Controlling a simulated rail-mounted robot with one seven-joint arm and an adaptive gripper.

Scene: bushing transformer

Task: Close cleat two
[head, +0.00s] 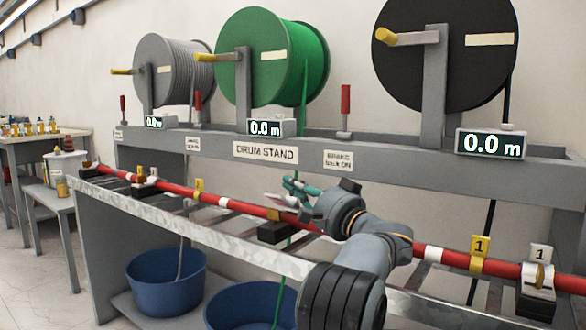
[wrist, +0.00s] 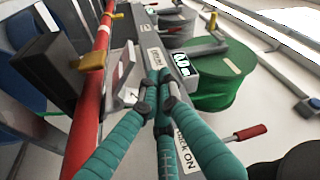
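A red cable (head: 240,206) runs along the bench. A dark cleat block (head: 275,233) with a yellow piece (head: 274,215) sits on it just left of my gripper; I cannot read a number there. They seem to show in the wrist view as a black block (wrist: 46,66) and a yellow piece (wrist: 93,56). Pale tilted plates (wrist: 121,78) stand beside the cable there, and a pale piece (head: 280,199) shows by my fingers. My gripper (head: 288,186) is above and behind the cable, apart from it. Its teal fingers (wrist: 158,80) meet at the tips with nothing visible between them.
The drum stand rail (head: 375,158) runs behind the cable, with a red handle (head: 345,106) upright on it. Another cleat (head: 540,287), its tag reading 1, and a yellow tag (head: 480,252) are at the right. A further cleat (head: 144,184) is at the left. Blue tubs (head: 166,281) stand below.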

